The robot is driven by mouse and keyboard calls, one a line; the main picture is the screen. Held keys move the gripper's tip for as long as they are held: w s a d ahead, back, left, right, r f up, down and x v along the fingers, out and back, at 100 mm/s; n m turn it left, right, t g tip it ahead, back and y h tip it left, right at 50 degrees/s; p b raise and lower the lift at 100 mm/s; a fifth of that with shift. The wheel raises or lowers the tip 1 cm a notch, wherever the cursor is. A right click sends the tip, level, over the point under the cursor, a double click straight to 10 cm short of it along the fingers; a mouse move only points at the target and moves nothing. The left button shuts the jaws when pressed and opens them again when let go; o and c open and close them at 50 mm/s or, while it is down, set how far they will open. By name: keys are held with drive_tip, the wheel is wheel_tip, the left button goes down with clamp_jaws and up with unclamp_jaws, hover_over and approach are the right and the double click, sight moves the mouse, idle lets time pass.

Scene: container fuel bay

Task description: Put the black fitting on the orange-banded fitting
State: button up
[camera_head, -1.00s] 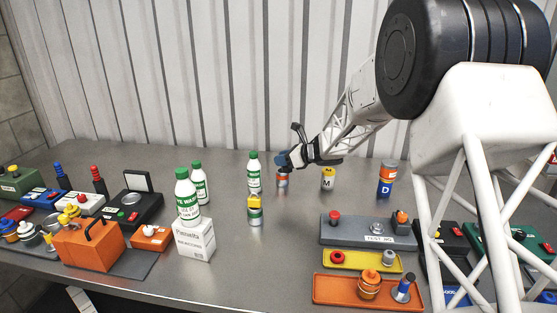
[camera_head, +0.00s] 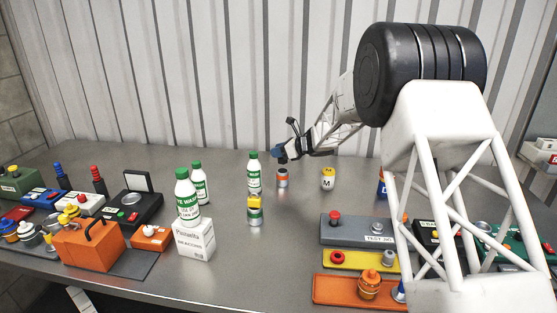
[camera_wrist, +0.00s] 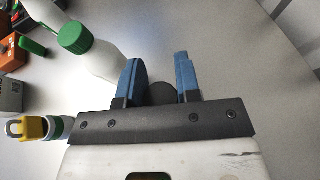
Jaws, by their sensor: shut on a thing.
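My gripper (camera_head: 280,154) is above the orange-banded fitting (camera_head: 282,178), a short grey cylinder with an orange band, upright on the table. In the wrist view my gripper's blue fingers (camera_wrist: 159,80) are shut on a dark round piece (camera_wrist: 161,93), which I take to be the black fitting. In the head view the held piece is hidden by the fingers. I cannot tell whether it touches the orange-banded fitting. The orange-banded fitting is hidden in the wrist view.
A green-capped bottle (camera_head: 254,174) stands close left of my gripper. A yellow-topped can (camera_head: 255,210) stands nearer the front. A can marked M (camera_head: 328,179) stands to the right. The corrugated wall (camera_head: 250,80) is behind. Bare table lies around the orange-banded fitting.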

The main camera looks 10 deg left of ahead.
sight(279, 159)
drive_tip(key=shift+f, duration=0.1)
drive_tip(key=shift+f, duration=1.65)
drive_tip(key=shift+f, duration=0.15)
drive_tip(key=o, duration=1)
drive_tip(key=shift+c, duration=0.2)
drive_tip(key=v, duration=1.2)
